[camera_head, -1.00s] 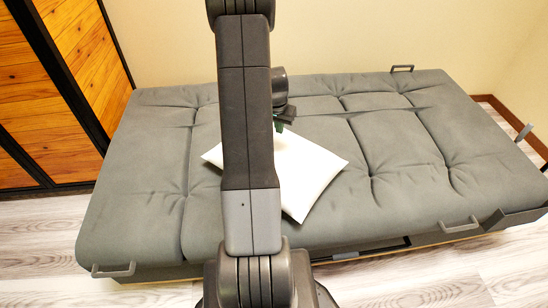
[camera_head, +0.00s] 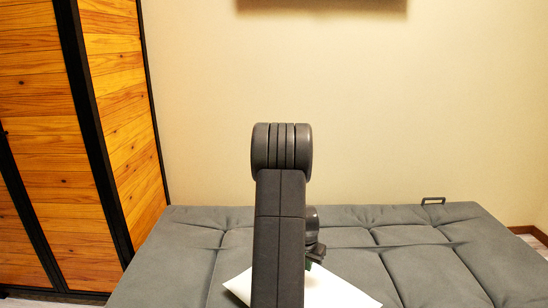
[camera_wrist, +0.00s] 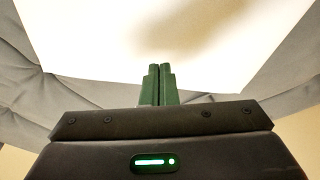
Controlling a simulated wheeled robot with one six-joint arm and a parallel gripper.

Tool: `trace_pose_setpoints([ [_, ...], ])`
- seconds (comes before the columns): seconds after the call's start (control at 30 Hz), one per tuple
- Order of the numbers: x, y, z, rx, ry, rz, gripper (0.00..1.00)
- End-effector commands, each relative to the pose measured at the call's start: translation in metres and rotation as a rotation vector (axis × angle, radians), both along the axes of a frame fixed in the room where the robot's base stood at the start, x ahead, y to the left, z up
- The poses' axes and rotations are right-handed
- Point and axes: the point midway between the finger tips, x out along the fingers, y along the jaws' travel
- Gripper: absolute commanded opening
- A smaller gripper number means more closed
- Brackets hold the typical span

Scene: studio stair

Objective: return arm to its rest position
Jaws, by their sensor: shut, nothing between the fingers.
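My gripper (camera_wrist: 159,72) shows in the wrist view with its two green fingers together and nothing between them. In the head view only a little of it shows beside my arm, which hides the rest. I cannot tell the exact gap between fingertips and pillow.
A wood-panelled cabinet (camera_head: 110,120) with black frames stands at the left. A bare cream wall (camera_head: 440,110) is behind the bed. A dark object (camera_head: 320,5) is cut off at the top edge. A small handle (camera_head: 433,201) rises from the bed's far edge.

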Motion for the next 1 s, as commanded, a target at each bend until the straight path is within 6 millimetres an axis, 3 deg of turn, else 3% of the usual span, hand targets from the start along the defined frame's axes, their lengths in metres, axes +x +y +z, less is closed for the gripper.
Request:
trace_pose_setpoints([
  [0.03, 0.000, 0.000, -0.013, 0.001, 0.001, 0.000, 0.00],
  [0.13, 0.000, 0.000, -0.028, 0.000, 0.002, 0.000, 0.00],
  [0.3, 0.000, 0.000, -0.042, 0.000, 0.000, 0.000, 0.00],
  [0.73, -0.002, 0.001, -0.042, 0.002, 0.002, 0.002, 0.00],
  [1.0, -0.025, 0.015, -0.031, 0.021, 0.036, 0.032, 0.00],
])
